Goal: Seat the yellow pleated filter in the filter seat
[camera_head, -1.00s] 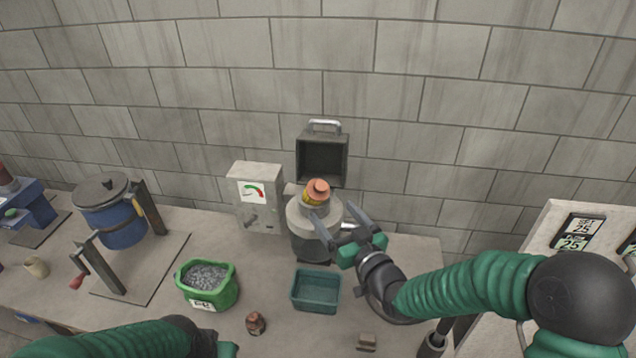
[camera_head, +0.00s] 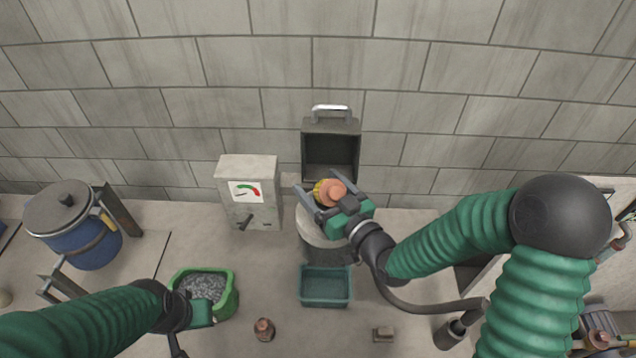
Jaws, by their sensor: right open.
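The yellow pleated filter (camera_head: 321,197) with its copper-coloured cap (camera_head: 333,191) stands at the top of the grey round housing (camera_head: 313,232), which looks like the filter seat. How deep it sits in the housing is hidden. My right gripper (camera_head: 318,184) is open, with one finger on each side of the filter. I cannot tell whether the fingers touch it. My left gripper (camera_head: 178,340) is low at the left, beside the green bin, and its finger opening does not show clearly.
Behind the housing stands an open dark box lid (camera_head: 330,152) with a handle, and left of it a gauge box (camera_head: 249,195). A green bin (camera_head: 231,303) of grey pieces and an empty teal tray (camera_head: 326,302) are in front. A small copper part (camera_head: 264,329) lies nearer.

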